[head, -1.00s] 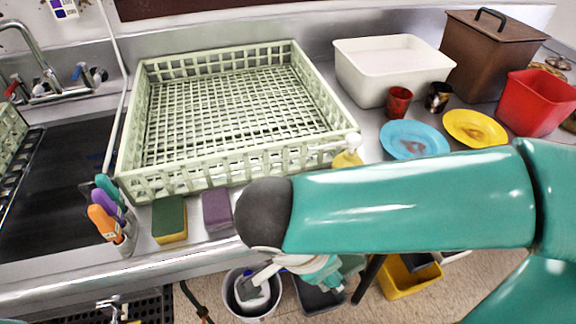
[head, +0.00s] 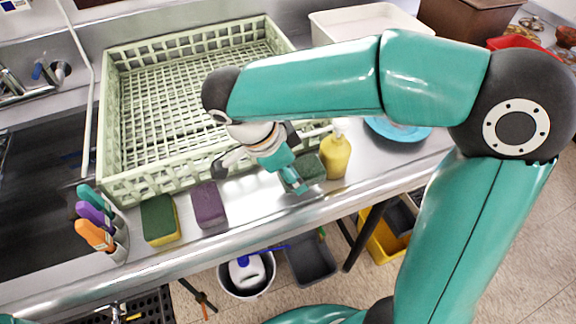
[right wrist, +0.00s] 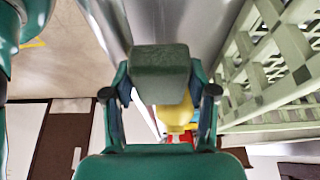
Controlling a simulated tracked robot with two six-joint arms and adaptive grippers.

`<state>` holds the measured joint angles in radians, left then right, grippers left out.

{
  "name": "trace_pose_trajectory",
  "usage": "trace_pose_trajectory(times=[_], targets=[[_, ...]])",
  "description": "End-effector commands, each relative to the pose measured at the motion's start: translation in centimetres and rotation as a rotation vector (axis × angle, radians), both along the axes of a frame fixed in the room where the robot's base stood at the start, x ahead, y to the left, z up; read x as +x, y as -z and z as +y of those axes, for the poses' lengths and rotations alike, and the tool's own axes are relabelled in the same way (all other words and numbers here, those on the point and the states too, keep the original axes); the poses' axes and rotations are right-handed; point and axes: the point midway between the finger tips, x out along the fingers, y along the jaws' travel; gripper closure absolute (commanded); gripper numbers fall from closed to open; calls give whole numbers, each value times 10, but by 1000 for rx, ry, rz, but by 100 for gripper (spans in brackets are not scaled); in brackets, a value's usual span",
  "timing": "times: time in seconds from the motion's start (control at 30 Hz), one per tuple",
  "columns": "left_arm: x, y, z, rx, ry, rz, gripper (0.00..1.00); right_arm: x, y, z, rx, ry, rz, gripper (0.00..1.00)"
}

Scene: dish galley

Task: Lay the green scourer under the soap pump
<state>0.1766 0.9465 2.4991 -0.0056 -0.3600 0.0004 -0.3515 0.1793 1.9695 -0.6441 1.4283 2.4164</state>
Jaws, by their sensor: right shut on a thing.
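My right gripper (head: 298,177) is at the counter's front strip, left of the yellow soap pump (head: 336,155). It is shut on the dark green scourer (head: 312,168), which also shows between the two fingers in the right wrist view (right wrist: 160,75). The soap pump stands upright on the counter, and its yellow body shows just past the scourer in the right wrist view (right wrist: 176,116). In the head view the scourer lies close to the pump's left side. I cannot tell whether it touches the pump or the counter. My left gripper is out of view.
A pale green dish rack (head: 118,190) stands behind the gripper. A purple sponge (head: 208,204), a green-and-yellow sponge (head: 160,220) and several coloured-handled brushes (head: 100,225) are to the left. The counter's front edge is close.

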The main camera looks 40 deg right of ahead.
Motion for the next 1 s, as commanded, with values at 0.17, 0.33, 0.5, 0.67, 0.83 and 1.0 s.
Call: trace_pose_trajectory(times=[0.17,0.33,0.5,0.67,0.83,1.0], targets=[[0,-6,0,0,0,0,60,22,-1,-5,-1,-1,1,65],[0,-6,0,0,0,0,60,24,12,-5,-1,-3,4,65],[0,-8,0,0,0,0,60,24,32,-5,-1,-3,3,65],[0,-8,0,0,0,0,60,24,35,-5,0,-4,-1,65],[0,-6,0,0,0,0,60,24,36,-5,0,-4,-1,65],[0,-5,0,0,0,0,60,24,37,-4,0,-4,-1,32]])
